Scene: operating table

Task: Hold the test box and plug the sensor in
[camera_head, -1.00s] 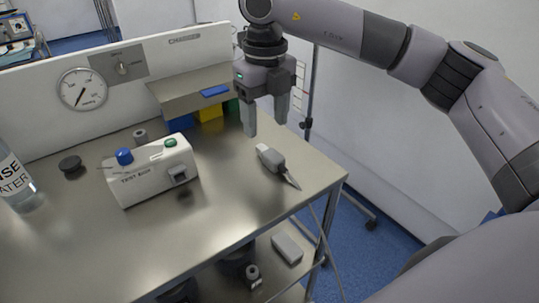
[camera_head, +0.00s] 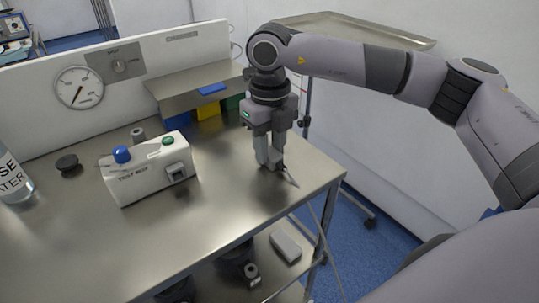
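The test box (camera_head: 147,180) is a white box on the metal table at left centre, with a blue knob, a green button and a dark-framed socket (camera_head: 177,172) at its front right. My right gripper (camera_head: 270,165) points down at the table's right side, its fingers close together around the grey sensor. The fingers hide most of the sensor; its thin pointed end (camera_head: 292,181) shows to the lower right, at table height. The sensor is apart from the test box, to its right. My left gripper is not in view.
A water bottle (camera_head: 12,178) and a dark round knob (camera_head: 67,163) stand at the left. A grey cylinder (camera_head: 138,135) is behind the box. A raised shelf (camera_head: 190,92) with coloured bins below stands at the back. The table front is clear.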

